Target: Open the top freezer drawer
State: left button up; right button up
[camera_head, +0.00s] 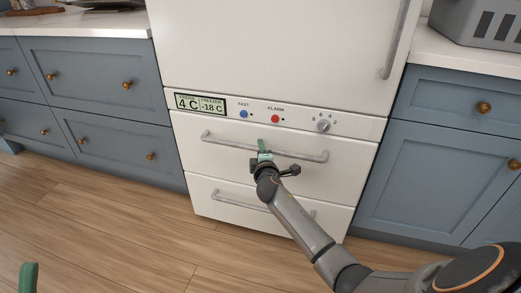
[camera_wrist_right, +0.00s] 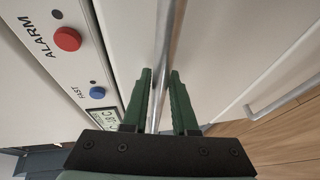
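The top freezer drawer (camera_head: 217,158) is a white front below the control strip, and it sits shut, flush with the fridge. Its grey bar handle (camera_head: 226,140) runs across it and also shows in the wrist view (camera_wrist_right: 169,40). My right gripper (camera_head: 265,151) is at the middle of this handle. My left gripper (camera_head: 28,278) shows only as a green finger at the lower left corner, far from the drawer.
A lower freezer drawer (camera_head: 207,190) with its own handle (camera_head: 236,203) is below. The control strip (camera_head: 222,106) has a blue button, a red button and a dial. Blue cabinets (camera_head: 90,85) flank the fridge. The wooden floor (camera_head: 110,220) in front is clear.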

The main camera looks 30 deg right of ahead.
grip_shut()
dwell(1.0)
